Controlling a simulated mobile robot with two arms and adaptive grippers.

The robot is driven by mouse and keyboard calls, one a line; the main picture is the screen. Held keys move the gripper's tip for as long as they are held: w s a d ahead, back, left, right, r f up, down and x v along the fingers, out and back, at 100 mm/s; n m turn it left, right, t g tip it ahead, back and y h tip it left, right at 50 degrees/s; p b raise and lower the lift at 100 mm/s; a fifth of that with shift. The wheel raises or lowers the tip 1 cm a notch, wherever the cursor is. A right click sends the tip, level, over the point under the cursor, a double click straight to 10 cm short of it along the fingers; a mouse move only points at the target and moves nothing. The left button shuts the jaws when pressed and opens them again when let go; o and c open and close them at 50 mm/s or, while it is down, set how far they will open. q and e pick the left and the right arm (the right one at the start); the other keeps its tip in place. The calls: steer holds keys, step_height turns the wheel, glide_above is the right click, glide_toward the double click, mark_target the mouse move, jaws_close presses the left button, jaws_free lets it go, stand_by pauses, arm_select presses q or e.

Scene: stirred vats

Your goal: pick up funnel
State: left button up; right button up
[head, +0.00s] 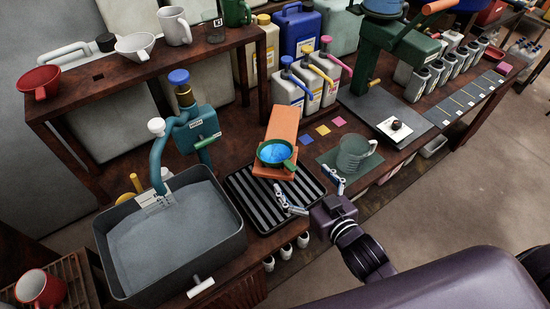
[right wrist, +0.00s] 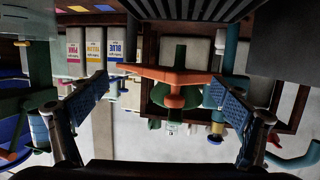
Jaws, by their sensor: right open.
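A green funnel (head: 275,153) with a bright blue inside sits at the front end of an orange stand (head: 283,125), above a black ribbed tray (head: 290,185). My right gripper (head: 310,193) is open and empty, just in front of the funnel and apart from it, with a finger to either side. In the right wrist view, which looks upside down, the orange stand (right wrist: 150,73) and green parts show ahead between the spread fingers (right wrist: 158,90). A red funnel (head: 40,84) and a white one (head: 135,45) rest on the upper shelf. My left gripper is not in view.
A clear jug (head: 355,155) stands on a green mat right of my right gripper. A grey vat (head: 175,235) with a teal stirrer (head: 195,125) is at the left. Jugs with coloured pumps (head: 320,80) stand behind. The bench's front edge runs below the gripper.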

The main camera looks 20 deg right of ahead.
mark_target(287, 164)
steer(key=r+y, duration=0.1)
steer(key=a+r+n+t+y, duration=0.1)
steer(key=a+r+t+y, duration=0.1)
steer(key=shift+w+r, duration=0.15)
steer(key=shift+w, duration=0.1)
steer(key=shift+w+a+r, duration=0.1)
steer(key=shift+a, duration=0.1)
steer(key=shift+p+x, duration=0.35)
steer(key=shift+x, duration=0.8)
steer(key=p+x, duration=0.1)
steer(key=x, duration=0.3)
steer(key=shift+r, duration=0.15)
steer(key=shift+w+a, duration=0.2)
steer(key=shift+w, duration=0.4)
steer(key=shift+c, duration=0.4)
steer(key=c, duration=1.2)
steer(key=shift+o, duration=0.2)
